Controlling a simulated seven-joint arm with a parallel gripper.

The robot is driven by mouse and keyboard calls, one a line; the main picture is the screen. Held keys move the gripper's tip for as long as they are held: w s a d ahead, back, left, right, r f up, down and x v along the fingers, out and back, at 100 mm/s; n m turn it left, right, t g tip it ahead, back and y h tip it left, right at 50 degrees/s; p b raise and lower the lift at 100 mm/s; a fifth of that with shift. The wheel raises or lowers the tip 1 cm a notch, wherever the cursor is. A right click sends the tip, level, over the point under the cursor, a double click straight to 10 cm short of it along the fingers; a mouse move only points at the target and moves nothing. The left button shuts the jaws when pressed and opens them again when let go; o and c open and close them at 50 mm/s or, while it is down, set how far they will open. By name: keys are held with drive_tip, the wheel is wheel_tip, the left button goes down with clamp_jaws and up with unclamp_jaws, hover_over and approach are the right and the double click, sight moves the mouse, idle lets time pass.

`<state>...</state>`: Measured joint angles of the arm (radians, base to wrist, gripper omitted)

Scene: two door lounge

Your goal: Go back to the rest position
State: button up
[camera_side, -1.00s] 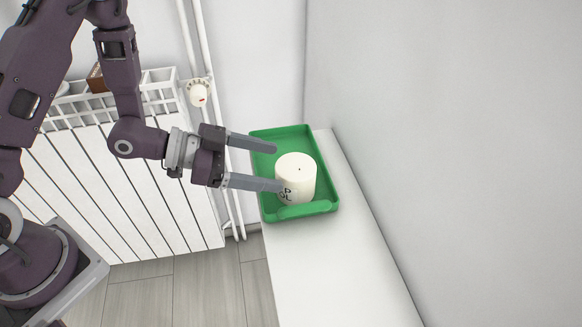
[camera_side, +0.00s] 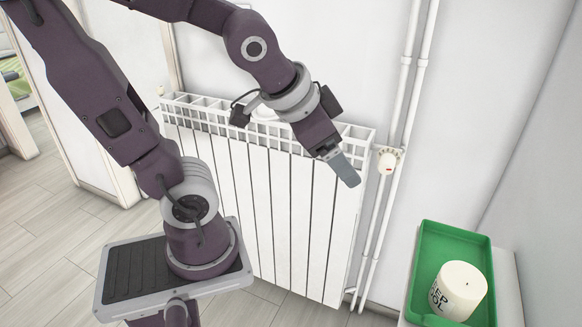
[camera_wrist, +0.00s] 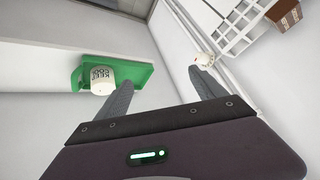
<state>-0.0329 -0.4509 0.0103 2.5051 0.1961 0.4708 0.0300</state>
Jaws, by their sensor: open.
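My gripper (camera_side: 343,168) is in front of the white radiator in the side view, empty and away from the tray. In the wrist view my gripper (camera_wrist: 161,88) shows two grey fingers spread apart with nothing between them. A white cylinder (camera_side: 462,287) with dark lettering stands in a green tray (camera_side: 427,262) at the lower right of the side view.
The white radiator (camera_side: 262,200) stands close behind my gripper. White pipes (camera_side: 402,110) with a valve knob (camera_side: 387,163) run upright to its right. The tray sits on a white ledge (camera_side: 509,285) along the wall. A brown box (camera_wrist: 284,14) shows on the radiator in the wrist view.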

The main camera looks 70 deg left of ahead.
drive_tip(key=s+d+r+n+g+h, duration=0.1)
drive_tip(key=s+d, duration=0.2)
drive_tip(key=s, duration=0.6)
drive_tip(key=shift+s+d+r+n, duration=0.15)
drive_tip(key=shift+s+n, duration=0.05)
drive_tip(key=shift+n, duration=0.1)
